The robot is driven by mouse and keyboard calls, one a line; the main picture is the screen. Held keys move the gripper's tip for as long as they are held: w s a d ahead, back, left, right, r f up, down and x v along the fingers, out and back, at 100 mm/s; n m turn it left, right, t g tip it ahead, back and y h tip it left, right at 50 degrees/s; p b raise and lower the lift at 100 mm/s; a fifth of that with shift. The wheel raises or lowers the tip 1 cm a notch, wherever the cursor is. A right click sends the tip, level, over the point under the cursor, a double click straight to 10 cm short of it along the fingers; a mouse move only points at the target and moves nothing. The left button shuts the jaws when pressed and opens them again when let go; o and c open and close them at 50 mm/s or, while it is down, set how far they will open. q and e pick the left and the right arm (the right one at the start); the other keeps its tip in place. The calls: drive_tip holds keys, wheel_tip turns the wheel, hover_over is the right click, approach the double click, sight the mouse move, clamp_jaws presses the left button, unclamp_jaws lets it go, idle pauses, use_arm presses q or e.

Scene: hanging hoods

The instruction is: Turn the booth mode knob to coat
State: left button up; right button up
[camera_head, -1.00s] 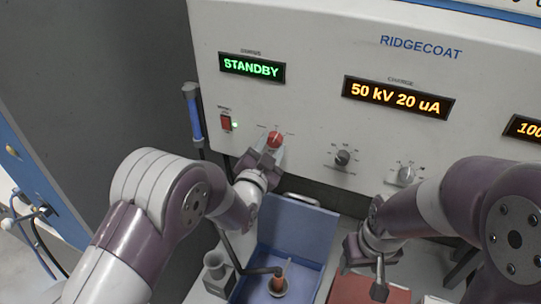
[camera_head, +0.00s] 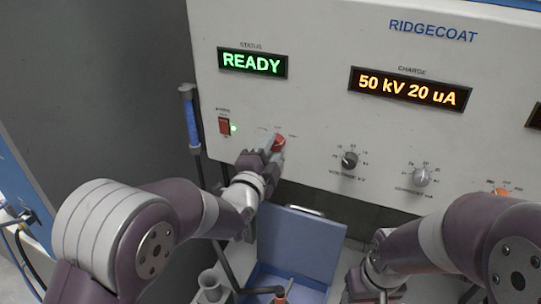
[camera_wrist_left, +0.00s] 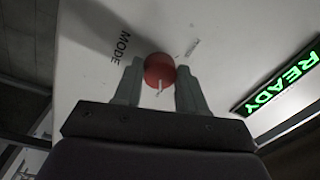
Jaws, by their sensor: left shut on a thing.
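The red booth mode knob (camera_head: 278,142) is on the white panel, below the status display (camera_head: 253,63), which reads READY in green. In the left wrist view the knob (camera_wrist_left: 159,71) sits between my two fingers, with a pale pointer mark on it and the word MODE beside it. My left gripper (camera_head: 270,155) is shut on the knob; it also shows in the left wrist view (camera_wrist_left: 160,88). The small labels around the knob are too small to read. My right gripper (camera_head: 372,284) is low at the right, away from the panel, and its fingers are not clear.
The charge display (camera_head: 409,88) reads 50 kV 20 uA. A black knob (camera_head: 349,160) and a grey knob (camera_head: 421,176) are to the right. A red power switch (camera_head: 224,126) is at the left. A blue open-lidded box (camera_head: 301,243) stands below the panel.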

use_arm(q)
drive_tip(key=shift+f, duration=0.1)
idle(0.4)
drive_tip(key=o, duration=1.1)
drive_tip(key=shift+c, duration=0.2)
drive_tip(key=shift+s+a+b, duration=0.1)
drive_tip(key=shift+s+b, duration=0.2)
drive_tip(key=shift+s, duration=0.05)
drive_tip(key=b+v, duration=0.2)
drive_tip(key=v, duration=1)
